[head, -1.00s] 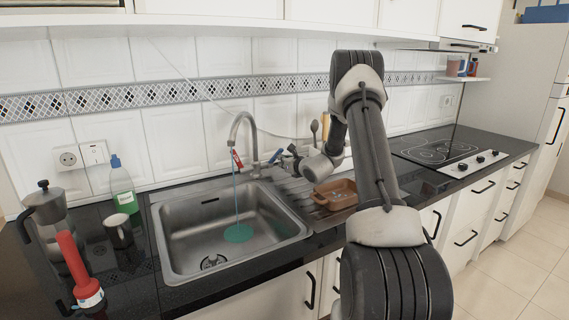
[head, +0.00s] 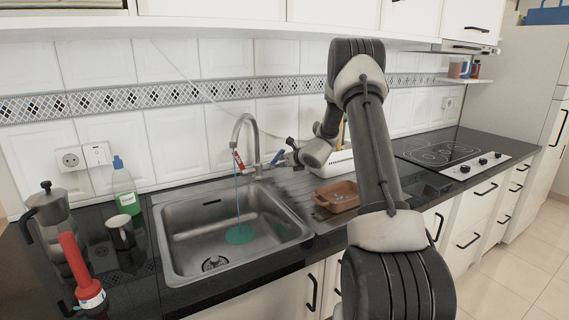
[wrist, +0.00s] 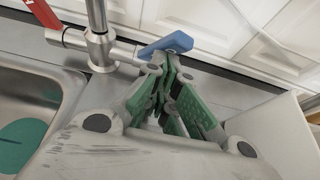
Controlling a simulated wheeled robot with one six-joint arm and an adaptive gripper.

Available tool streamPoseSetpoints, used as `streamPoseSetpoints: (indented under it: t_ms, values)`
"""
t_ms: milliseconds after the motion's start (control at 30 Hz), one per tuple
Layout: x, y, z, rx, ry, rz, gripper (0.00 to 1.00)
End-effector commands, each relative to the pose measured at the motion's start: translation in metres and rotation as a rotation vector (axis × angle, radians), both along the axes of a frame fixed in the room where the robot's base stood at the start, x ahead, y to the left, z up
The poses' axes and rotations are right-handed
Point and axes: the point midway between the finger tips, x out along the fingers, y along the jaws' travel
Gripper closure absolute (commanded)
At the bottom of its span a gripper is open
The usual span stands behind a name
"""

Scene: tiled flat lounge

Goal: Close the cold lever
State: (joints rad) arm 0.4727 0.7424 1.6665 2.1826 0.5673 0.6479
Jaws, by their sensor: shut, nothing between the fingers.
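The tap (head: 256,150) stands behind the steel sink (head: 172,250), and a thin blue-green stream (head: 237,200) runs from its spout to a teal patch (head: 239,234) in the basin. The cold lever (head: 277,157) is blue and on the tap's right; it also shows in the wrist view (wrist: 166,45), angled up to the right. The red lever (head: 238,160) is on the left side. My gripper (head: 292,147) is shut and empty, just right of the cold lever. In the wrist view its green-padded fingertips (wrist: 172,58) are close below the blue lever; I cannot tell whether they touch.
A brown tray (head: 337,205) sits on the drainboard right of the sink, with a white rack (head: 335,165) behind it. A moka pot (head: 48,215), mug (head: 120,233), soap bottle (head: 125,190) and red-handled item (head: 80,270) stand left. The tiled wall is close behind the tap.

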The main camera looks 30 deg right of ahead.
Motion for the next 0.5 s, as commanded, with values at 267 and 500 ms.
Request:
streamPoseSetpoints:
  t_ms: [267, 500]
  values:
    - [0.006, 0.001, 0.009, -0.002, 0.024, 0.002, 1.0]
    - [0.017, 0.001, 0.02, -0.001, 0.024, 0.001, 1.0]
